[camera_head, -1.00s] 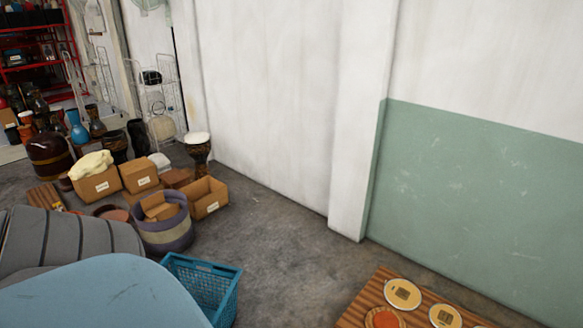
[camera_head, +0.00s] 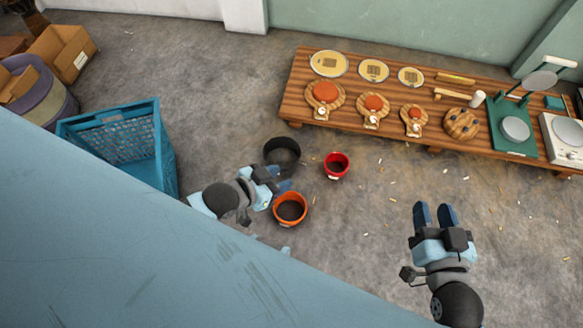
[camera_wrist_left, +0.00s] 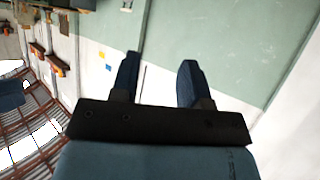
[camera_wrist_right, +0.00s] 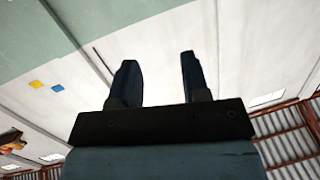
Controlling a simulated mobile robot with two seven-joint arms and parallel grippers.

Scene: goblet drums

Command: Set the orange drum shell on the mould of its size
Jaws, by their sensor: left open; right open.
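The orange drum shell (camera_head: 290,222) stands on the concrete floor in the head view, its dark hollow opening facing up. Three wooden moulds with orange round tops, a large one (camera_head: 324,94), a middle one (camera_head: 372,108) and a small one (camera_head: 413,120), sit on the low wooden bench. My left gripper (camera_head: 279,178) is open and empty, above and left of the orange shell in the picture. My right gripper (camera_head: 436,212) is open and empty, right of the shells.
A black shell (camera_head: 282,165) and a red shell (camera_head: 336,172) stand on the floor near the orange one. A blue crate (camera_head: 150,150) stands left.

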